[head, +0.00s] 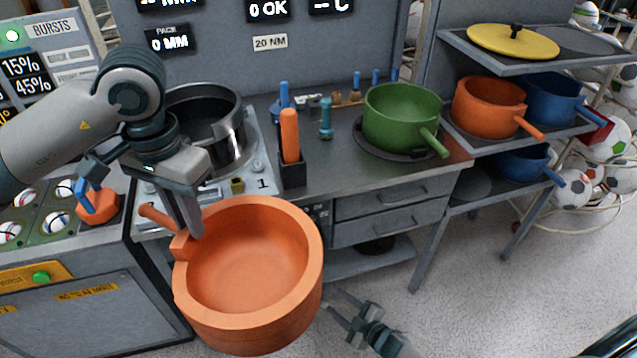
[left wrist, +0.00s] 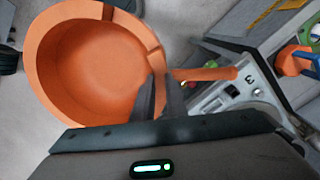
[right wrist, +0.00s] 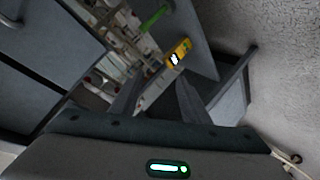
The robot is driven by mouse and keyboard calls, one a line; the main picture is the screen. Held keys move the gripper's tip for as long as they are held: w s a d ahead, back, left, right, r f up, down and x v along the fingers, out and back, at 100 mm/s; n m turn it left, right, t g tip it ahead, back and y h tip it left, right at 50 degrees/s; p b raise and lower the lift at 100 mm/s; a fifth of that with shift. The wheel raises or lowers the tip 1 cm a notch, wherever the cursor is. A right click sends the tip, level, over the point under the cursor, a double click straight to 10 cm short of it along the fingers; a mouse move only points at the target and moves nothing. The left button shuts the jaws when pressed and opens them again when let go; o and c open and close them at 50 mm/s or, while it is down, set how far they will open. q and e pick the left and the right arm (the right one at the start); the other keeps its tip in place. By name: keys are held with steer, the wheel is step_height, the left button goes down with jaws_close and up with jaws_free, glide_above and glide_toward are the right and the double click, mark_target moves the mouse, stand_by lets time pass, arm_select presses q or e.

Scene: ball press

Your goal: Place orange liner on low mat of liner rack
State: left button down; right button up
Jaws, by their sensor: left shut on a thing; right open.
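The orange liner (head: 250,265), a pot-like round vessel with a stub handle, is held in the air in front of the bench. My left gripper (head: 192,230) is shut on its rim near the handle; the left wrist view shows the fingers (left wrist: 160,92) at the liner's edge (left wrist: 48,75). The liner rack (head: 520,66) stands at the right with three shelves. A dark round low mat (head: 470,188) lies bare on its lowest shelf, left of a blue pot (head: 515,160). My right gripper (head: 335,308) is open and empty, low beside the held liner.
The middle shelf holds another orange pot (head: 487,105) and a blue pot (head: 550,97); a yellow lid (head: 512,42) lies on top. A green pot (head: 400,118) and a steel pot (head: 205,120) stand on the bench. Floor between bench and rack is clear. Soccer balls (head: 572,190) lie behind the rack.

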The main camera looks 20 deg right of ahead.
steer(key=w+a+r+n+y, duration=0.35)
steer(key=r+n, duration=0.25)
steer(key=r, duration=0.6)
steer(key=w+a+r+n+y, duration=0.25)
steer(key=r+n+y, duration=0.2)
steer(key=r, duration=0.65)
steer(key=w+a+r+n+y, duration=0.2)
steer(key=w+r+n+y, duration=0.3)
steer(key=r, duration=0.7)
steer(key=s+a+r+n+g, duration=0.1)
steer(key=s+r+n+g, duration=0.2)
steer(key=r+n, duration=0.35)
steer(key=s+a+r+n+g, duration=0.1)
steer(key=s+r+n+g, duration=0.2)
steer(key=r+n, duration=0.4)
steer(key=n+g+h, duration=0.2)
steer(key=n+h, duration=0.3)
steer(key=n, duration=0.4)
glide_toward(263, 201)
steer(key=shift+d, duration=0.2)
steer(key=shift+a, duration=0.1)
steer(key=shift+x, duration=5.9)
steer(key=shift+c, duration=0.3)
